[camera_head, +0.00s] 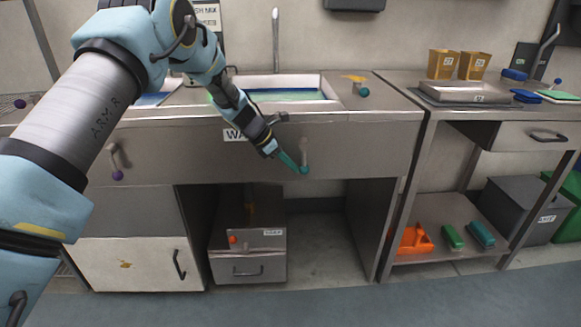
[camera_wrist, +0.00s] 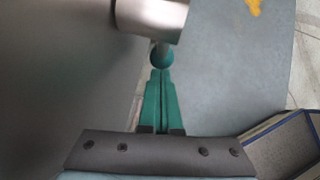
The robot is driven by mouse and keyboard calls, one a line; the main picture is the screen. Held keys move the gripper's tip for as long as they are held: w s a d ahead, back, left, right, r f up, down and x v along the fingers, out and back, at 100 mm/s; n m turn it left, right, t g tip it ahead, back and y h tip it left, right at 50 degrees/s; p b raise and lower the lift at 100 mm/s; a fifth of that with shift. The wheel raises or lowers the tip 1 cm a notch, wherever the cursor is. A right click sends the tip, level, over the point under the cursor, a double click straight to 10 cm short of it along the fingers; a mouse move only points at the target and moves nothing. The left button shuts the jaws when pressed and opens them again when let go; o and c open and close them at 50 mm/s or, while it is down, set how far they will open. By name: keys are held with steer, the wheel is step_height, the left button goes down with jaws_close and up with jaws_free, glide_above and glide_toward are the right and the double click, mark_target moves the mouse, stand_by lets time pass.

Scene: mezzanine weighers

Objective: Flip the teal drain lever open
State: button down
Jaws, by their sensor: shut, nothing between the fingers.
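The teal drain lever (camera_head: 304,150) is on the front panel below the sink basin. It hangs down with its teal ball knob (camera_head: 304,170) at the bottom. In the wrist view the teal knob (camera_wrist: 162,55) is at top centre, just past the fingertips, and a metal part of the lever shows above it. My gripper (camera_head: 297,167) has teal fingers, shut and empty, with their tips right beside the knob. The wrist view also shows my gripper (camera_wrist: 161,72) with its fingers pressed together. I cannot tell whether the tips touch the knob.
A similar lever with a purple knob (camera_head: 117,174) hangs farther left on the panel. Another teal knob (camera_head: 364,92) is on the counter right of the basin (camera_head: 332,88). A grey drawer box (camera_head: 247,248) stands below. The space under the counter to its right is open.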

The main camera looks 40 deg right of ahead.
mark_target(301, 169)
steer(key=d+g+h+b, duration=0.1)
steer(key=b, duration=0.2)
steer(key=s+d+f+g+h+b, duration=0.1)
steer(key=h+b, duration=0.1)
steer(key=b, duration=0.1)
steer(key=s+f+g+h+b, duration=0.1)
steer(key=h+b, duration=0.1)
steer(key=shift+s+d+n+g+b, duration=0.15)
steer(key=shift+d+n+g+b, duration=0.15)
steer(key=shift+d+g+b, duration=0.1)
steer(key=d+g+h+b, duration=0.1)
steer(key=h, duration=0.1)
steer(key=s+d+r+g+h+b, duration=0.1)
steer(key=b, duration=0.1)
steer(key=shift+s+n+h, duration=0.3)
steer(key=shift+h, duration=0.1)
steer(key=shift+s+d+r+g+h+b, duration=0.4)
steer(key=shift+d+r+g+h, duration=0.1)
steer(key=shift+h, duration=0.2)
steer(key=shift+s+d+r, duration=0.1)
steer(key=shift+r, duration=0.05)
steer(key=shift+d, duration=0.1)
